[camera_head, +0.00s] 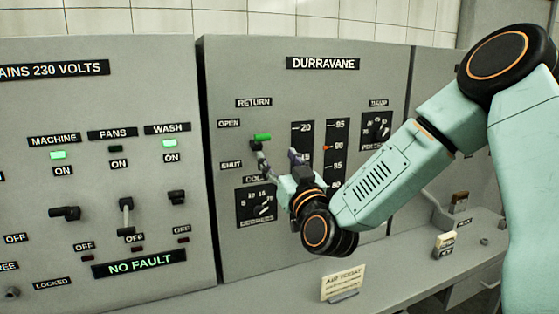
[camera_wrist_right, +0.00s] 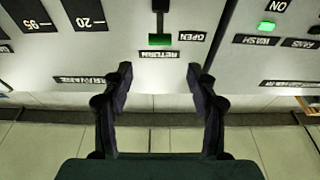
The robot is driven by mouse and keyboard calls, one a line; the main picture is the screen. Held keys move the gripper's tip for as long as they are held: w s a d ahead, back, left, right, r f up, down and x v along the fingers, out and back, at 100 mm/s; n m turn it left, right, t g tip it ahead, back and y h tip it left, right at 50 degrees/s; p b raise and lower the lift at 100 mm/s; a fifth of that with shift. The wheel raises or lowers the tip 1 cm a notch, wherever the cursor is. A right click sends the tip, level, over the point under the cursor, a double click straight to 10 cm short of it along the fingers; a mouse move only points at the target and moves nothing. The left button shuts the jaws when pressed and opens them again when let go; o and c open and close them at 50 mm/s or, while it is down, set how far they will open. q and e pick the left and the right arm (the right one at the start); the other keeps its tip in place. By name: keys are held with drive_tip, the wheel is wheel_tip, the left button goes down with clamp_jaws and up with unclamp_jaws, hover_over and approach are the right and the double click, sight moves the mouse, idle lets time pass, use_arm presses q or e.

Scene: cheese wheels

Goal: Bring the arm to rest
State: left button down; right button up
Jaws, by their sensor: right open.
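My right arm comes in from the right in the head view. Its gripper (camera_head: 296,160) is in front of the panel marked DURRAVANE (camera_head: 322,63), just right of the RETURN lever. The wrist view shows the two dark fingers of this gripper (camera_wrist_right: 158,82) spread wide with nothing between them. The lever's green handle (camera_head: 262,137) sits nearer the OPEN label than SHUT. The same green handle (camera_wrist_right: 160,40) shows in the wrist view beyond the fingertips and apart from them. My left gripper is in neither view.
A left panel (camera_head: 110,190) holds switches, lit green lamps and a NO FAULT sign (camera_head: 139,263). A dial (camera_head: 257,205) is below the lever. A small card (camera_head: 343,283) stands on the ledge below. A tagged item (camera_head: 445,244) is on the ledge at right, under my arm.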

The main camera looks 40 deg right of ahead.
idle(0.4)
drive_tip(key=s+a+f+g+y+b, duration=0.2)
drive_tip(key=s+a+f+g+b, duration=0.15)
drive_tip(key=f, duration=0.85)
drive_tip(key=s+a+f+g+y+b, duration=0.1)
drive_tip(key=s+a+f+g+b, duration=0.2)
drive_tip(key=f, duration=0.8)
drive_tip(key=s+a+f+g+y+b, duration=0.15)
drive_tip(key=a+f+g, duration=0.3)
drive_tip(key=f, duration=0.75)
drive_tip(key=s+a+f+g+b, duration=0.1)
drive_tip(key=s+f+g+b, duration=0.2)
drive_tip(key=s+f, duration=0.7)
drive_tip(key=s+a+f+n+g+b, duration=0.1)
drive_tip(key=s+f+b, duration=0.4)
drive_tip(key=s+f, duration=0.5)
drive_tip(key=s+a+f+n+g+b, duration=0.1)
drive_tip(key=s+f+g+b, duration=0.3)
drive_tip(key=s+f, duration=0.6)
drive_tip(key=shift+a+f+g, duration=0.25)
drive_tip(key=shift+a+g, duration=0.45)
drive_tip(key=shift+a, duration=0.1)
drive_tip(key=shift+w, duration=0.15)
drive_tip(key=shift+c, duration=0.2)
